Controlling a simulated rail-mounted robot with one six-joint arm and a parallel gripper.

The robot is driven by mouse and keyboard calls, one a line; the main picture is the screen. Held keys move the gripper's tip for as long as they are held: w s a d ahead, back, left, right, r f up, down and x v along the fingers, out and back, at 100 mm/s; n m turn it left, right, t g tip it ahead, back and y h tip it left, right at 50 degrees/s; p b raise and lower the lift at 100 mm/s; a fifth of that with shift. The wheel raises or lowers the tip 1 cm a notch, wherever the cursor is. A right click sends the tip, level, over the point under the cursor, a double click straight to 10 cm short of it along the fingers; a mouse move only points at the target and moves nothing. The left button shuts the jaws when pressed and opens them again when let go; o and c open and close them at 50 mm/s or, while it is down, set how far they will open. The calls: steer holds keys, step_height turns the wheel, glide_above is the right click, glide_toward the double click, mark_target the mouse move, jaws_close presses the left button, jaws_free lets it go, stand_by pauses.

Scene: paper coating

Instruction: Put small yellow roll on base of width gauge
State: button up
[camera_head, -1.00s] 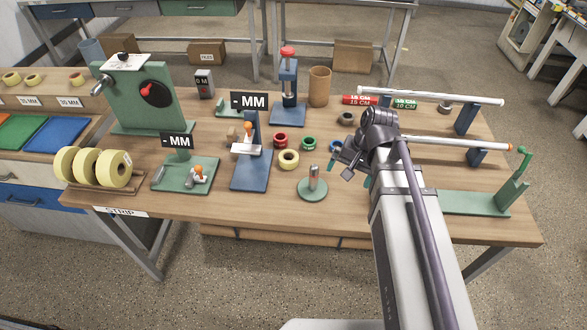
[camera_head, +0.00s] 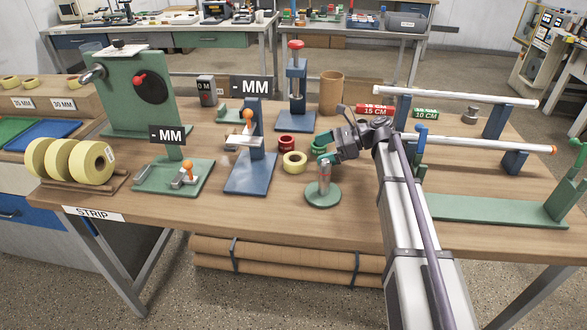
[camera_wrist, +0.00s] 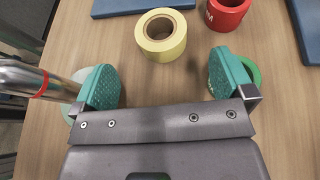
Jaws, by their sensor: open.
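The small yellow roll (camera_head: 294,167) lies flat on the table, right of the blue gauge. It also shows at the top of the wrist view (camera_wrist: 163,52), ahead of the space between my finger pads. My gripper (camera_head: 326,158) is open and empty, a little right of the roll; its green pads also show in the wrist view (camera_wrist: 165,72). Two gauges carry "- MM" signs: one with a blue base (camera_head: 247,185) and one with a green base (camera_head: 150,182). I cannot tell which is the width gauge. Both have an orange-knobbed lever.
A round-based metal post (camera_head: 323,195) stands close to my gripper, at the left in the wrist view. A red roll (camera_head: 286,143) and a green roll (camera_head: 318,145) lie behind the yellow one. Large yellow rolls (camera_head: 70,162) sit on a rack at the left.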

mark_target(295, 159)
steer(key=b+x, duration=0.1)
steer(key=x, duration=0.2)
steer(key=shift+a+f, duration=0.2)
steer(key=shift+a, duration=0.1)
steer(key=b+x, duration=0.2)
steer(key=x, duration=0.2)
steer(key=shift+a+f, duration=0.25)
steer(key=shift+f, duration=0.05)
steer(key=shift+a, duration=0.35)
steer(key=shift+r, duration=0.1)
steer(key=c, duration=1)
